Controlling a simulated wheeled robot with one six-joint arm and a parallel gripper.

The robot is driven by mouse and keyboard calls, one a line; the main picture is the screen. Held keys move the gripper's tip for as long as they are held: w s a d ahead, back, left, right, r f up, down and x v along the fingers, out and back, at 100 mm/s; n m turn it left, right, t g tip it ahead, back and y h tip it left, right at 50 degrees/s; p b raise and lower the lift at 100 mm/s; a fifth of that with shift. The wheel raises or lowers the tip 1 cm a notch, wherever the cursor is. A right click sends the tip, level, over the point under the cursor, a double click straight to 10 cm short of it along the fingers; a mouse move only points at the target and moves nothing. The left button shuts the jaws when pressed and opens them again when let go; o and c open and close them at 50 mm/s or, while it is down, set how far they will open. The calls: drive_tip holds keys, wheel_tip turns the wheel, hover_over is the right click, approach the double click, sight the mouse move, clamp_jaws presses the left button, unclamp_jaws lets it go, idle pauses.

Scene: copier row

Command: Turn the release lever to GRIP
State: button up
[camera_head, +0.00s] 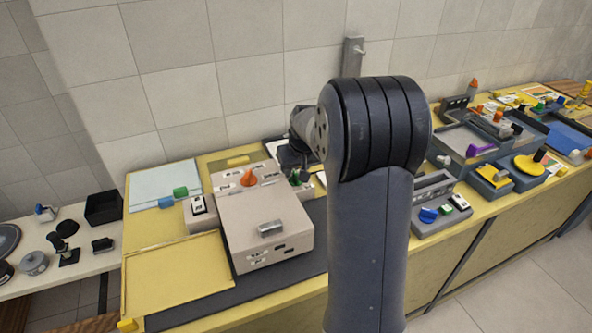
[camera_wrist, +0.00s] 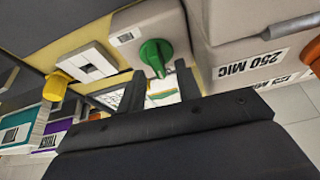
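A green knob-like lever (camera_wrist: 155,56) sits on a small beige block (camera_wrist: 140,30) in the wrist view. I cannot read the word GRIP anywhere, so I cannot confirm that this is the release lever. My gripper (camera_wrist: 158,84) is open, its two dark fingers apart on either side of the green lever's near end, with no clear contact. In the head view the green lever (camera_head: 295,178) shows at the back right of a beige machine (camera_head: 268,225), just below my dark wrist. My fingertips there are hard to make out. An orange lever (camera_head: 249,178) stands to its left.
A beige housing labelled "250 MIC" (camera_wrist: 250,63) stands close on the right in the wrist view. A white switch plate (camera_wrist: 88,63) and a yellow knob (camera_wrist: 55,86) lie left. A yellow tray (camera_head: 178,272) flanks the machine. A grey control box (camera_head: 440,207) stands right of my arm.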

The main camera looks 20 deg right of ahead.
drive_tip(key=v, duration=1)
drive_tip(key=shift+f, duration=0.1)
drive_tip(key=x, duration=1)
drive_tip(key=shift+f, duration=0.1)
drive_tip(key=shift+w+f, duration=0.2)
drive_tip(key=shift+f, duration=0.05)
drive_tip(key=shift+m, duration=0.3)
